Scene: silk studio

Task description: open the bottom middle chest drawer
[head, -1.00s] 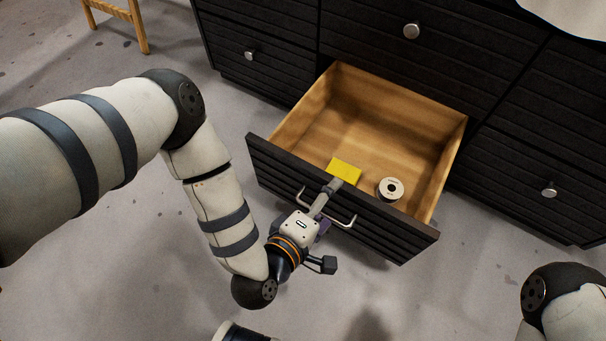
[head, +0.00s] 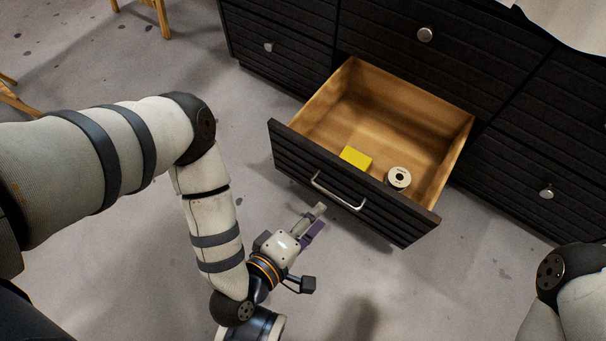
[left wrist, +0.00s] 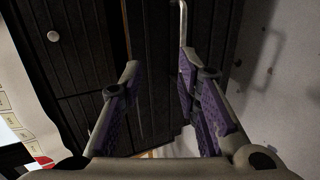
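The bottom middle drawer (head: 290,158) of the black chest stands pulled well out, its wooden inside showing. Its bar handle (head: 338,192) is on the dark front. My left gripper (head: 316,219) is just in front of and below the handle, apart from it and empty. In the left wrist view the two purple-padded fingers (left wrist: 158,90) are spread apart, with the handle (left wrist: 183,22) beyond the right finger. A yellow block (head: 355,157) and a white-topped spool (head: 399,178) lie in the drawer. My right gripper is out of view; only part of my right arm shows.
The chest's other drawers are shut, with round knobs at the left (head: 269,47), top middle (head: 425,34) and right (head: 546,191). Wooden legs (head: 160,16) stand at the upper left. The grey floor (head: 440,290) in front of the drawer is clear.

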